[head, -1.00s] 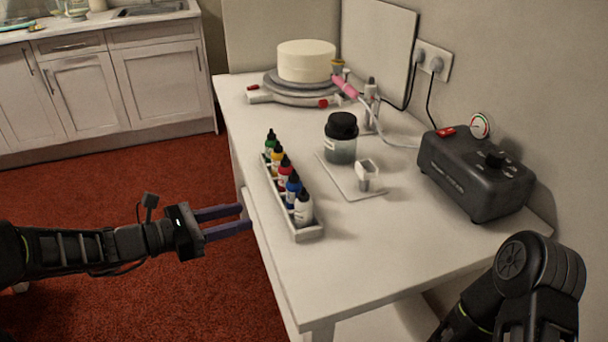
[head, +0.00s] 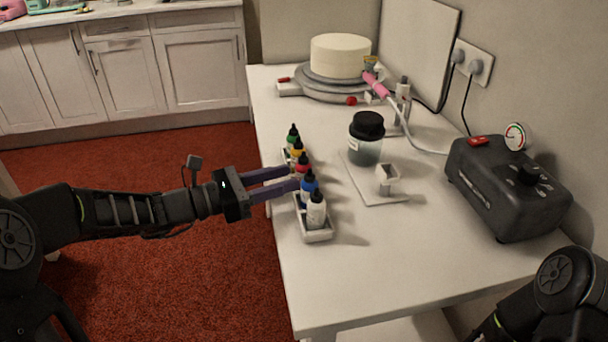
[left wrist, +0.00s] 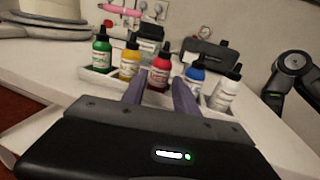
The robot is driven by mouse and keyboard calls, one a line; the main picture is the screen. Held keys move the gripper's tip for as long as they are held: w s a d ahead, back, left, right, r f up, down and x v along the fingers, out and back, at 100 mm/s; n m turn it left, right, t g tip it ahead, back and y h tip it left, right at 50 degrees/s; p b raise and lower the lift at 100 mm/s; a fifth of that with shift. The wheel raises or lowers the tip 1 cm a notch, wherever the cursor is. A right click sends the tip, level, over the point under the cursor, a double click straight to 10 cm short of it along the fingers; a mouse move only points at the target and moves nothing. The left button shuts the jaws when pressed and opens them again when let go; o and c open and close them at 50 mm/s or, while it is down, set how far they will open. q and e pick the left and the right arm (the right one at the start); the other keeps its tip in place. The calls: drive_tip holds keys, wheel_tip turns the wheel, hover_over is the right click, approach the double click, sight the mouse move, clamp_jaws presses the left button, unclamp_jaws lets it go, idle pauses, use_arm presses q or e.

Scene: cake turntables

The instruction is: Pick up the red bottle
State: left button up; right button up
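The red bottle (head: 303,167) stands upright in the middle of a row in a white tray (head: 318,236), between the yellow bottle (head: 297,150) and the blue bottle (head: 309,188). My left gripper (head: 292,179) is open, its two purple fingers pointing at the row from the left. In the left wrist view the red bottle (left wrist: 159,72) shows between and beyond the fingertips (left wrist: 160,80). I cannot tell whether the fingers touch it. Of my right arm only a dark part shows at the lower right; its gripper is out of view.
The green bottle (head: 292,138) and white bottle (head: 316,211) stand at the tray's ends. A dark jar (head: 366,140) on a pad, a black compressor (head: 508,188) and a turntable with a cake (head: 340,56) share the table. The table's front is clear.

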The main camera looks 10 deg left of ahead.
sight(304, 172)
use_arm(q)
drive_tip(key=shift+b+x, duration=0.5)
drive_tip(key=shift+x, duration=2.1)
drive_tip(key=shift+r, duration=0.1)
drive_tip(key=shift+c, duration=0.4)
drive_tip(key=c, duration=0.4)
drive_tip(key=shift+r, duration=0.1)
wheel_tip(304, 172, up, 10)
drive_tip(key=p, duration=0.2)
drive_tip(key=shift+p, duration=0.4)
